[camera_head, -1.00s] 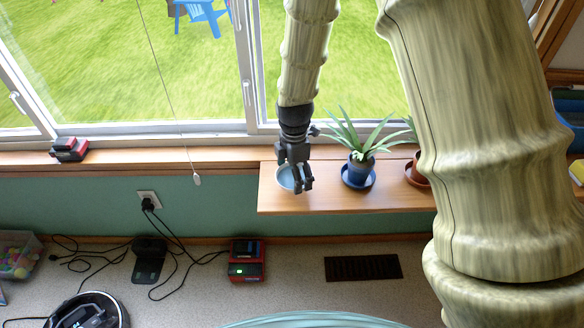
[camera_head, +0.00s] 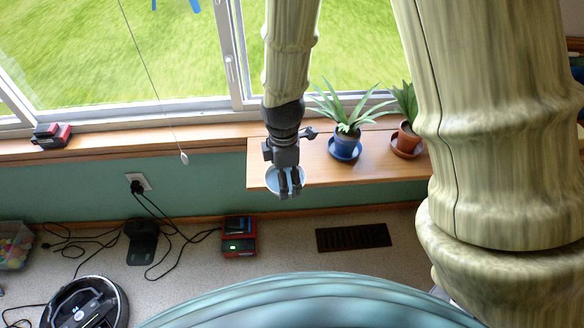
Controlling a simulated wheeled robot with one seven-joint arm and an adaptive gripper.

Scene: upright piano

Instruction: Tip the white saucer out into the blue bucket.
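A small round dish (camera_head: 272,178), pale blue-white and apparently the white saucer, is at the front edge of the wooden shelf in the head view. My gripper (camera_head: 290,194) points down over it, and its dark fingers cover part of the dish. The fingers look shut on the dish's near rim. The dish overlaps the shelf's front edge in the picture and seems held out from it. Its contents cannot be made out. A large curved teal-blue shape (camera_head: 310,300) fills the bottom of the view; I cannot tell whether it is the blue bucket.
The wooden shelf (camera_head: 320,172) holds a plant in a blue pot (camera_head: 347,142) and one in a terracotta pot (camera_head: 407,139), right of my gripper. On the floor are a red charger (camera_head: 240,238), cables, a black vent (camera_head: 353,237) and a robot vacuum (camera_head: 86,305).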

